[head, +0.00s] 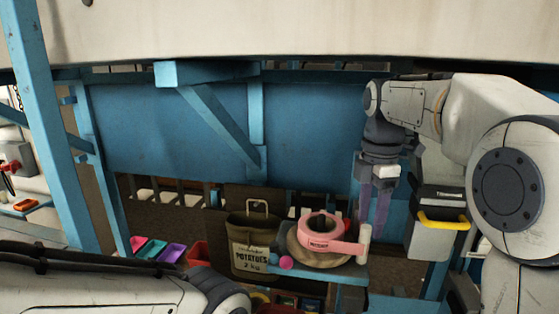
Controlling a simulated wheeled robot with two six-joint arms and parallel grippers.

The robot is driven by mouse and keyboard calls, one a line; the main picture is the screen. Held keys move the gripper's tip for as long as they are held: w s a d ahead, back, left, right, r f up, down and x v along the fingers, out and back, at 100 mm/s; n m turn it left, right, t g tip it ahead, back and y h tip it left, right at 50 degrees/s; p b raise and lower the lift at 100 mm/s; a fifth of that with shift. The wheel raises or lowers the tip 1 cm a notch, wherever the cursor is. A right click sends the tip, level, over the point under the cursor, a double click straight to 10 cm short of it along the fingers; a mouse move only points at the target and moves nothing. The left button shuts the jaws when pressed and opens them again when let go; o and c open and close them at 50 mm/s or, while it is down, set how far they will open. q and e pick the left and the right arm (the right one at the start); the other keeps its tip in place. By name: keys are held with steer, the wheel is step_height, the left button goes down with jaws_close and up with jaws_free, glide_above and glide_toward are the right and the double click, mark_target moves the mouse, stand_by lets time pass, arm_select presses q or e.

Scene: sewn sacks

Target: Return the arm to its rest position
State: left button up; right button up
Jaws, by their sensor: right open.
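My right arm comes in from the right. Its gripper (374,205) points down with its two fingers apart and nothing between them. It hangs near the right end of a small blue shelf. My left arm shows only in part at the bottom left, and its gripper is not in view. A brown sack (252,240) labelled "POTATOES 2 kg" stands upright left of the shelf. A pink ring-shaped tool (312,240) with a handle lies on a tan sack-like thing (300,258) on the shelf.
The blue shelf (345,271) also holds a pink ball (286,262). Coloured bins (172,253) stand at the lower left. A blue post (52,130) and diagonal brace (222,127) stand in front of the blue panel. A grey box with a yellow handle (443,220) is right of my gripper.

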steer(key=s+a+f+m+b, duration=0.4)
steer(key=s+a+f+m, duration=0.2)
steer(key=s+f, duration=0.6)
steer(key=s+a+f+m+y+b, duration=0.1)
steer(key=s+a+f+m+b, duration=0.4)
steer(key=s+f, duration=0.8)
steer(key=shift+s+a+f+m, duration=0.2)
steer(key=shift+a+m, duration=0.6)
steer(key=shift+a, duration=0.3)
